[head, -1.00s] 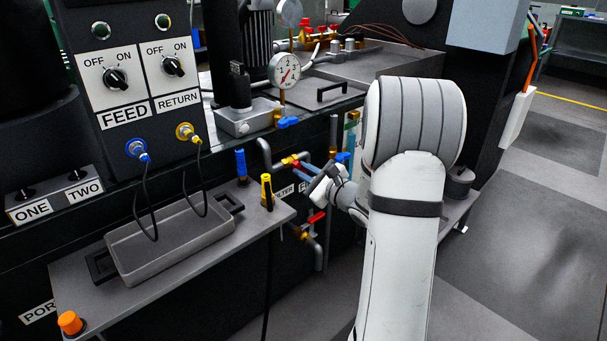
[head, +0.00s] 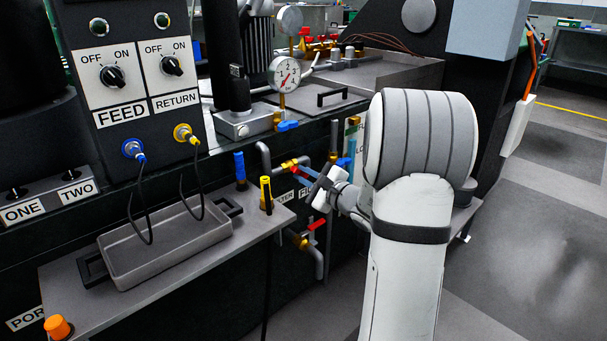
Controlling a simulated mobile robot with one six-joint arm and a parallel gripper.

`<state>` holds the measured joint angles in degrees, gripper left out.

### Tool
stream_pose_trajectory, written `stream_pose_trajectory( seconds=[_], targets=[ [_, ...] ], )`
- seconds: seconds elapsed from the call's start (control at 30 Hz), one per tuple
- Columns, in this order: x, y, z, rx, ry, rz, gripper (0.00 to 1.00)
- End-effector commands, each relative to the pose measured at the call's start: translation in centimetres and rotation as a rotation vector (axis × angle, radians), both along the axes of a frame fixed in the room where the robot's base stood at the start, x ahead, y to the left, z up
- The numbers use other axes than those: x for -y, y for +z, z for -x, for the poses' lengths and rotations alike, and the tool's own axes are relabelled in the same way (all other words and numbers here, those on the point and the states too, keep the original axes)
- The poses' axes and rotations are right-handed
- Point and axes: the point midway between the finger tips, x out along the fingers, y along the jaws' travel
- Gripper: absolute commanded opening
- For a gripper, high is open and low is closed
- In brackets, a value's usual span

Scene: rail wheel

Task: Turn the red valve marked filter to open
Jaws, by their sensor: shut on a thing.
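A small valve with a red handle (head: 292,166) and brass body sits on the grey pipe below the bench edge. My gripper (head: 299,170) reaches it from the right, its thin fingers at the handle; it is shut on that red handle, though the fingers hide most of it. Below, a partly covered white label (head: 284,196) ends in "TER". A second red-handled valve (head: 317,224) sits lower on a brass fitting. I cannot tell from the labels alone which valve is marked filter. My arm hides the area to the right.
A shelf with a grey tray (head: 112,288) and upright blue (head: 240,165) and yellow-black (head: 266,190) handles lies left of the valve. A gauge (head: 285,74) and a blue-handled valve (head: 288,126) are above. The floor at right is clear.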

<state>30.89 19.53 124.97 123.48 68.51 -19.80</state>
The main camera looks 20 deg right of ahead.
Motion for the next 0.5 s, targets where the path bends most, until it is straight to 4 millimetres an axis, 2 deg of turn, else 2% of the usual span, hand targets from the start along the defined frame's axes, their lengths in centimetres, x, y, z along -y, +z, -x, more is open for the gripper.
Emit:
stream_pose_trajectory(
  seconds=[0.23, 0.5],
  targets=[
    [0.12, 0.08, -0.02, 0.097, -0.003, 0.264, 0.0],
    [0.14, 0.09, -0.03, 0.122, -0.003, 0.331, 0.0]
  ],
)
